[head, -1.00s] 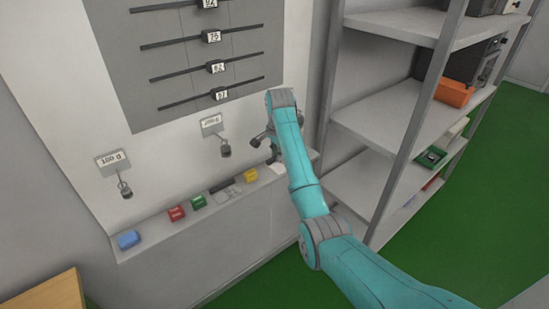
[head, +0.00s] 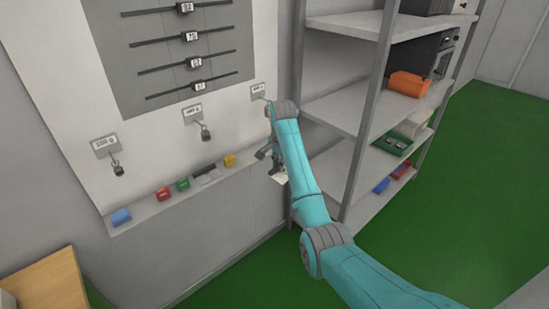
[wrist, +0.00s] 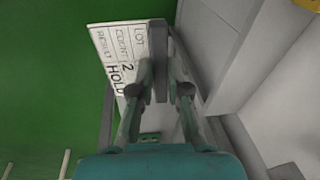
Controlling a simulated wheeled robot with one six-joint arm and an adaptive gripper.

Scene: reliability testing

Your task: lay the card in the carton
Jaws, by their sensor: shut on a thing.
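My gripper (head: 270,158) is shut on a white card (head: 280,177), which hangs from the fingers near the right end of the wall ledge, beside the shelf rack. In the wrist view, the card (wrist: 112,55) shows printed boxes and the words LOT, COUNT 2, RESULT and HOLD. The fingers (wrist: 162,78) cover its right part. I cannot pick out a carton with certainty in either view.
The wall ledge (head: 140,216) carries blue, red, green, dark and yellow small items. The grey shelf rack (head: 345,100) stands right of my arm, with an orange bin (head: 408,84) and a green tray (head: 392,145). A wooden surface (head: 45,285) is bottom left. Green floor is clear at right.

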